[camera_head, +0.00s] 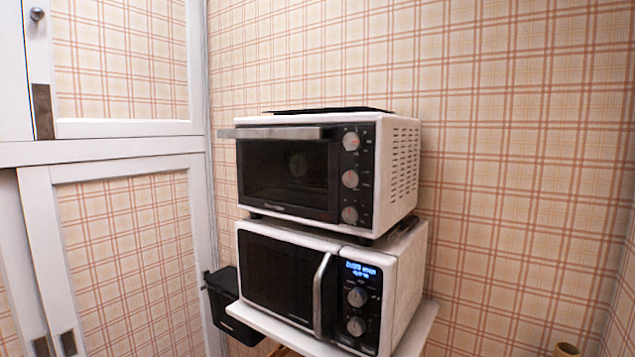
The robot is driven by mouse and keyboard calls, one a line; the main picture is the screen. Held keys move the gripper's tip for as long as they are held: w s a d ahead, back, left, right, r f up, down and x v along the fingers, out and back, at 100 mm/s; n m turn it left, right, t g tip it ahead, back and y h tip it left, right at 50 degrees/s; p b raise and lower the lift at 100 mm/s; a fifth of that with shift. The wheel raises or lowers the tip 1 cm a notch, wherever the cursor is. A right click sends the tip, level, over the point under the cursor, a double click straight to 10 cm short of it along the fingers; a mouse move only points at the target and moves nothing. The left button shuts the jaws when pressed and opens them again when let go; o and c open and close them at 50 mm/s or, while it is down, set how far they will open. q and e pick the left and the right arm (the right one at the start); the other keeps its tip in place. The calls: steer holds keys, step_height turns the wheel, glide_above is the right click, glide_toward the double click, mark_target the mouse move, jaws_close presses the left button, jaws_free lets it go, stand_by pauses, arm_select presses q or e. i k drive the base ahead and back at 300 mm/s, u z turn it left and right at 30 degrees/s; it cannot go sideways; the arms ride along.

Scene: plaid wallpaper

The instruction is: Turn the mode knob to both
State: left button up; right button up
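A white toaster oven (398,170) with a dark glass door stands on top of a white microwave. Its control panel at the right has a column of knobs: a top knob (351,141), a middle knob (350,179) and a bottom knob (350,215). The labels around them are too small to read, so I cannot tell which is the mode knob or where it points. The microwave (408,277) below has a lit blue display and its own two knobs. Neither of my grippers is in view.
The microwave sits on a white shelf (420,328). A black bin (222,290) hangs at the shelf's left. White-framed plaid cabinet doors (125,130) fill the left. A brass-coloured round object (567,349) shows at the bottom right. The space right of the ovens looks clear.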

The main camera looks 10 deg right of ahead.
mark_target(352, 179)
steer(key=u, duration=1.2)
steer(key=k, duration=0.35)
steer(key=z, duration=1.35)
